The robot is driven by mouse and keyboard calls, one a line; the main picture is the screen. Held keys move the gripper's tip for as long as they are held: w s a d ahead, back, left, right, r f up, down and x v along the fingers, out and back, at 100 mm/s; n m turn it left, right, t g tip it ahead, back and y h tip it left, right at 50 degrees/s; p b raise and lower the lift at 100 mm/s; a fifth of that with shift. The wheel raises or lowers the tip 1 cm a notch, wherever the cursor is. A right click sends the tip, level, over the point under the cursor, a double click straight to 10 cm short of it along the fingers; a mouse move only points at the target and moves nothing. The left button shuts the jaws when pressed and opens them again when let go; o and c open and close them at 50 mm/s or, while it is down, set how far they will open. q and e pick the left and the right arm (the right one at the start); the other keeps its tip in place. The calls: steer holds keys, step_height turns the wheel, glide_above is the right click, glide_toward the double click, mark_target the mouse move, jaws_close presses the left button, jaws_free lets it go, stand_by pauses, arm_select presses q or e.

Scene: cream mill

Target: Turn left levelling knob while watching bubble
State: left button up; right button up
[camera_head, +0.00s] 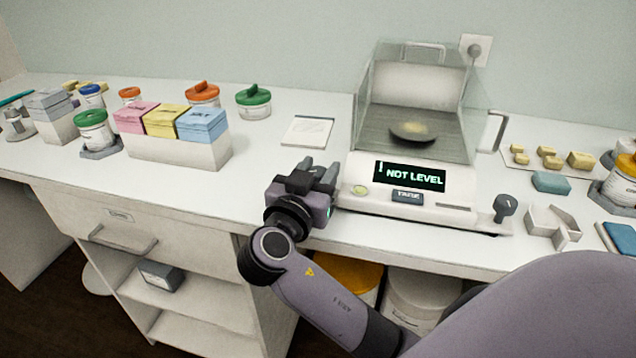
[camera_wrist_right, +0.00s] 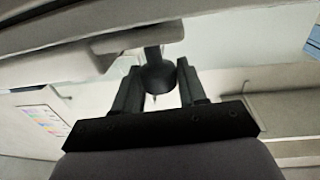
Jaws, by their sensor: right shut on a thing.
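The balance (camera_head: 465,218) stands on the bench with its display (camera_head: 410,176) reading "NOT LEVEL". The round greenish bubble level (camera_head: 360,190) is at the left of its front; the bubble inside is too small to make out. My right gripper (camera_head: 319,170) is at the balance's front left corner. In the right wrist view the dark left levelling knob (camera_wrist_right: 156,76) sits between the two fingers (camera_wrist_right: 158,88), which are shut on it. The gripper hides this knob in the head view. The right levelling knob (camera_head: 504,207) stands free at the other corner. My left gripper is not in view.
A white card (camera_head: 307,131) lies left of the balance. A box of coloured packets (camera_head: 180,152) stands further left. Yellow blocks (camera_head: 547,160) lie on the right.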

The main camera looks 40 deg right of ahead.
steer(key=shift+r, duration=0.1)
steer(key=o, duration=0.9)
steer(key=shift+o, duration=0.2)
steer(key=b+v, duration=0.1)
steer(key=v, duration=0.5)
steer(key=shift+a, duration=0.15)
steer(key=shift+s+a, duration=0.35)
